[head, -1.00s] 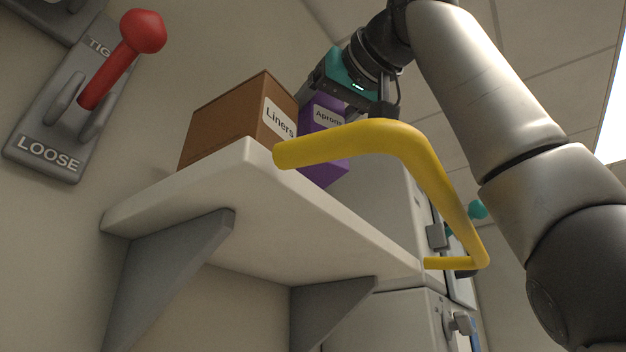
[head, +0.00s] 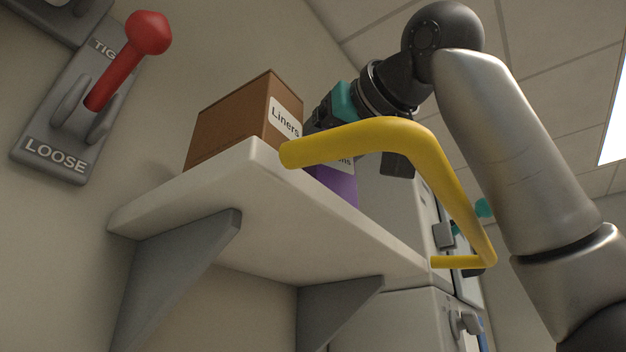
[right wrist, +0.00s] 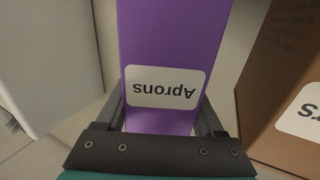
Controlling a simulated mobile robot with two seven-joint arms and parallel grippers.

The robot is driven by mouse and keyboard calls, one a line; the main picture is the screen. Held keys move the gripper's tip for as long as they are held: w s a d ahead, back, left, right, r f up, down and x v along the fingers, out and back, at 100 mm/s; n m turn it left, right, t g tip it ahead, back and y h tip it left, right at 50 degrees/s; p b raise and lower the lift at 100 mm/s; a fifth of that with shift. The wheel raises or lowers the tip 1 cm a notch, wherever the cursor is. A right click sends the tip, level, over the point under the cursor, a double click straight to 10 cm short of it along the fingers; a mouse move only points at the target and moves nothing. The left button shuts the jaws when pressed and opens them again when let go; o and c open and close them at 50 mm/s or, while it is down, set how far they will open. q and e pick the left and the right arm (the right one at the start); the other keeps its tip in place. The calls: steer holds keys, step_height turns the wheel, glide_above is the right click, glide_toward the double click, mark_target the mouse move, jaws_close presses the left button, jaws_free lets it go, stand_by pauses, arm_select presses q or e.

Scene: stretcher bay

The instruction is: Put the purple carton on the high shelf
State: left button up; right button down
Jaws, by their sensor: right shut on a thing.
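The purple carton (head: 340,187), with a white "Aprons" label, is partly hidden behind the yellow rail and the front edge of the high shelf (head: 215,218). I cannot tell whether its base touches the shelf. My right gripper (right wrist: 163,118) is shut on the carton, one finger on each side, in the right wrist view. In that view the carton (right wrist: 170,40) shows its label upside down. In the head view my right arm reaches in from the right, and the rail hides the fingers. My left gripper is not in view.
A brown "Liners" carton (head: 230,125) stands on the shelf, left of the purple one. A yellow rail (head: 400,137) runs along the shelf front. Pale cabinets (head: 400,320) stand beyond. A red-knobbed lever (head: 130,55) is on the wall at left.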

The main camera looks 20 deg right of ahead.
steer(key=shift+f+b, duration=0.6)
jaws_free()
stand_by(0.3)
